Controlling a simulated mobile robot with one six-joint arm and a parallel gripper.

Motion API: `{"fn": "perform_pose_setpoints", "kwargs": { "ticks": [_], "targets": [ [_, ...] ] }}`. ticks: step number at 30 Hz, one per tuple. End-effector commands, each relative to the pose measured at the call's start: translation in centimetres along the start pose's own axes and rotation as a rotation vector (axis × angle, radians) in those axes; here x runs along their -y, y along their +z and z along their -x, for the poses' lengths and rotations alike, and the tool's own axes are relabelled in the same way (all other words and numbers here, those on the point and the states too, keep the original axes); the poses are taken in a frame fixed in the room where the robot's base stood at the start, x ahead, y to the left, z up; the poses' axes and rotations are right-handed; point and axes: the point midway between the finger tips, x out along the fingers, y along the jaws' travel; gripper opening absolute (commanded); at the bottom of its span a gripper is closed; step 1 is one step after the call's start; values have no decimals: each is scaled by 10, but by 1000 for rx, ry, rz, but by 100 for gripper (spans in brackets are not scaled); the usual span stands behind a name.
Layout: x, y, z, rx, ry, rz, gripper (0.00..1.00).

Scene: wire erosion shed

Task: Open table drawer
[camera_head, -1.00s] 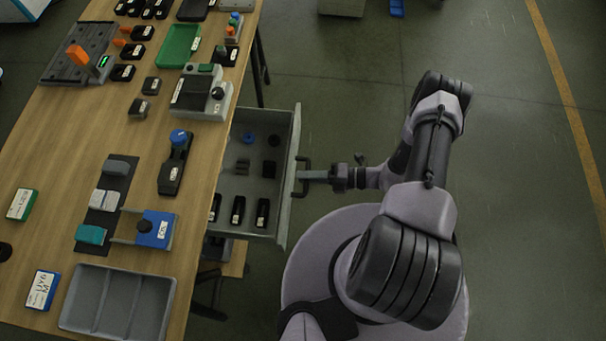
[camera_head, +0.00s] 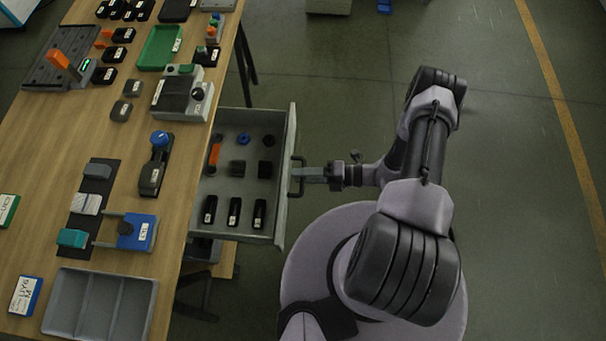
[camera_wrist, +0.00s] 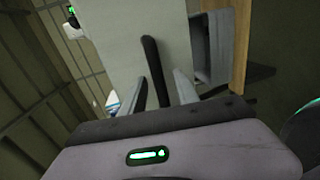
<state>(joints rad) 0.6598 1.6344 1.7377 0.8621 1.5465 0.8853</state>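The table drawer (camera_head: 228,190) is a grey open-topped box under the right edge of the wooden table and is pulled well out. Its dark handle (camera_head: 291,176) is on the right face of the front panel (camera_head: 287,140). My gripper (camera_head: 305,174) is at this handle. In the wrist view the dark handle bar (camera_wrist: 155,70) runs between the two fingers of my gripper (camera_wrist: 160,80), against the pale drawer front (camera_wrist: 172,30). The gripper looks shut on the handle, though the contact is hard to see. The drawer holds several small black items, an orange part and a blue ring.
The wooden table (camera_head: 60,145) carries a grey compartment tray (camera_head: 97,301), a green tray (camera_head: 160,47), a blue-ended fixture (camera_head: 139,232) and several small devices. Open floor (camera_head: 500,200) lies right of my arm. Table legs stand below the drawer.

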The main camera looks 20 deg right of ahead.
Motion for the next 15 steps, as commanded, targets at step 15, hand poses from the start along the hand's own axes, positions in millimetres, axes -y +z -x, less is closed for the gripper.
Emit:
{"fn": "perform_pose_setpoints", "kwargs": {
  "ticks": [15],
  "targets": [
    [-1, 0, 12, 1, 0, 1, 36]
  ]
}}
